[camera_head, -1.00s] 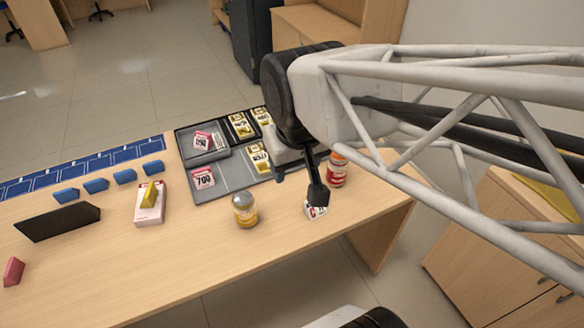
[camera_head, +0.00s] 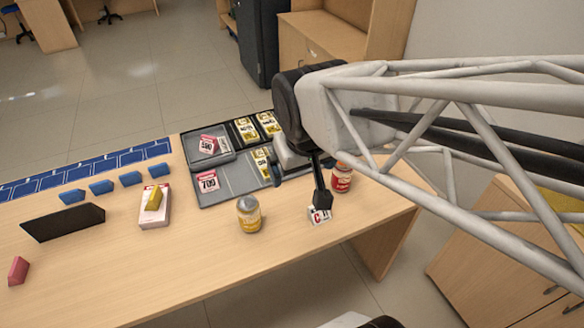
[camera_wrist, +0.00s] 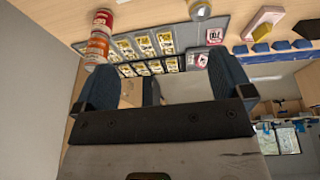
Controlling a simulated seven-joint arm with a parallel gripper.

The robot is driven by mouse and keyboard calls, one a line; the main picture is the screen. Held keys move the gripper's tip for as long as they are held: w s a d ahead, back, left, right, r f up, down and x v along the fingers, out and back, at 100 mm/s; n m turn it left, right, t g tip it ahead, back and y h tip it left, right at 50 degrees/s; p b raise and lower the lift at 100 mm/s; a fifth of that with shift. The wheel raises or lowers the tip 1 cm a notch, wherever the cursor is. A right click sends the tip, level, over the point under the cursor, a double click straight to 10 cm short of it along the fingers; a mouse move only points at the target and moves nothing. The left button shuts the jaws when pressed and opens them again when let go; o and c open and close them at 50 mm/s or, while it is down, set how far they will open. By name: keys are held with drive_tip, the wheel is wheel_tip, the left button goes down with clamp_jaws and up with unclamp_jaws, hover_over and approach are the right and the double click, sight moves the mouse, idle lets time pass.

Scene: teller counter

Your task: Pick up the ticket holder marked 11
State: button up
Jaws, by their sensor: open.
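A small white ticket holder (camera_head: 319,217) with a red mark stands on the wooden counter, right of the silver-topped jar. Its number is too small to read, so I cannot tell if it is the one marked 11. My gripper (camera_head: 298,188) is open above the counter, with one dark finger directly over this holder in the head view, hiding its upper part; I cannot tell if they touch. In the wrist view my gripper (camera_wrist: 163,76) shows two spread blue-grey fingers, with no holder clearly seen between them. Other red-marked holders (camera_head: 208,181) are on the grey tray.
The silver-topped yellow jar (camera_head: 249,216) stands left of the holder, and a red-labelled jar (camera_head: 342,178) stands close behind it. The tray (camera_head: 232,178) holds several yellow cards. Blue blocks (camera_head: 131,178), a pink-white box (camera_head: 155,212) and a black plate (camera_head: 62,222) are farther left. The front counter is clear.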

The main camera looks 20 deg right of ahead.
drive_tip(key=w+d+f+t+h, duration=0.1)
drive_tip(key=w+d+f+t, duration=0.1)
drive_tip(key=w+d+f, duration=0.6)
drive_tip(key=t, duration=0.3)
hover_over(321, 213)
wheel_tip(321, 213, down, 10)
drive_tip(key=f, duration=0.2)
drive_tip(key=d+f+t, duration=0.1)
drive_tip(key=f, duration=0.1)
drive_tip(key=f+n+t, duration=0.1)
drive_tip(key=f, duration=0.2)
drive_tip(key=shift+d+f, duration=0.1)
drive_tip(key=shift+d, duration=0.1)
drive_tip(key=s+f, duration=0.1)
drive_tip(key=f, duration=0.1)
drive_tip(key=s+f+t+y, duration=0.1)
drive_tip(key=f, duration=0.1)
drive_tip(key=s+f+t+y, duration=0.1)
drive_tip(key=shift+s+a+f, duration=0.1)
drive_tip(key=shift+a+f, duration=0.25)
drive_tip(key=shift+f, duration=0.05)
drive_tip(key=shift+s+a+f+t, duration=0.3)
drive_tip(key=shift+s+f+t, duration=0.15)
drive_tip(key=shift+s+t, duration=0.15)
drive_tip(key=shift+w+f, duration=0.1)
drive_tip(key=shift+w, duration=0.15)
drive_tip(key=shift+x, duration=2.3)
drive_tip(key=shift+c, duration=0.3)
drive_tip(key=c, duration=1)
